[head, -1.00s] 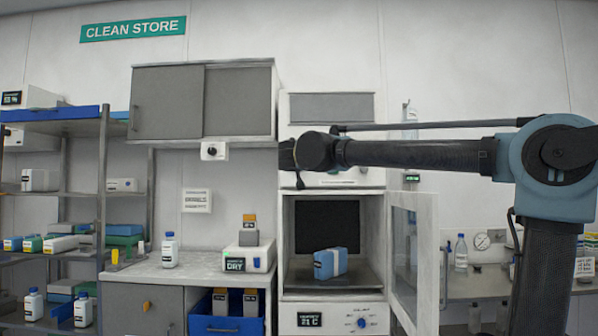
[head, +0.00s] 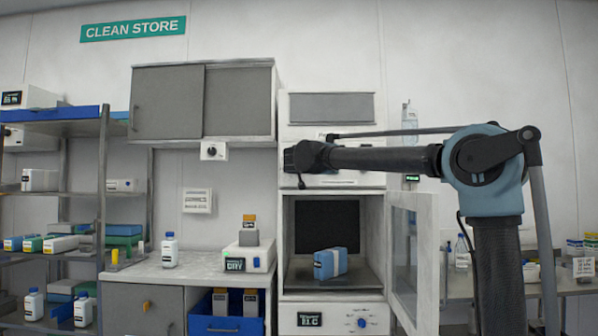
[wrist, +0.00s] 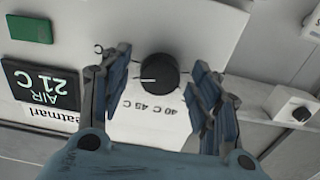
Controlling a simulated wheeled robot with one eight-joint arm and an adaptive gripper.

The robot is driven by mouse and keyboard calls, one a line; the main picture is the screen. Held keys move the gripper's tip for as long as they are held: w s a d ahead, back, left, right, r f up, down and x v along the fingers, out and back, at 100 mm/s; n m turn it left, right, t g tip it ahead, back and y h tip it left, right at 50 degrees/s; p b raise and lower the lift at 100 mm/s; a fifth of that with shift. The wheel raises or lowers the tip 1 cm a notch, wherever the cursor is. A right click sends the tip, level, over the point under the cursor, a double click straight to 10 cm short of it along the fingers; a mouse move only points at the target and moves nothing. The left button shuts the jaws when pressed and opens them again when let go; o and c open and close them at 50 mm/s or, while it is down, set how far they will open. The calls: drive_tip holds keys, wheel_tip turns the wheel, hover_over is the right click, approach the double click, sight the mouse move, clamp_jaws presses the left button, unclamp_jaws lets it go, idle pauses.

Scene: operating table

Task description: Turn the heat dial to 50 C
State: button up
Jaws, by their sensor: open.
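The heat dial (wrist: 158,74) is a round black knob with a white pointer line, on a pale panel in the wrist view. The line points to the left in that view. Upside-down marks reading 40 C and 45 C (wrist: 146,107) sit below it, and other marks are hidden. My gripper (wrist: 160,72) is open, with one blue-grey finger on each side of the dial; I cannot tell if they touch it. A dark display (wrist: 42,84) beside it reads AIR 21 C, upside down. In the head view my gripper (head: 300,158) is before the cabinet's upper panel and hides the dial.
The cabinet below has its glass door (head: 403,245) open and a blue-and-white pack (head: 330,263) inside. A blue knob (head: 362,322) is on its lower panel. A small white box with a black knob (head: 214,151) hangs to the left, also seen in the wrist view (wrist: 292,106).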

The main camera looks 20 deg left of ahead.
drive_tip(key=c, duration=1)
drive_tip(key=shift+n, duration=1.5)
drive_tip(key=shift+c, duration=0.4)
drive_tip(key=o, duration=1.1)
drive_tip(key=shift+s, duration=0.1)
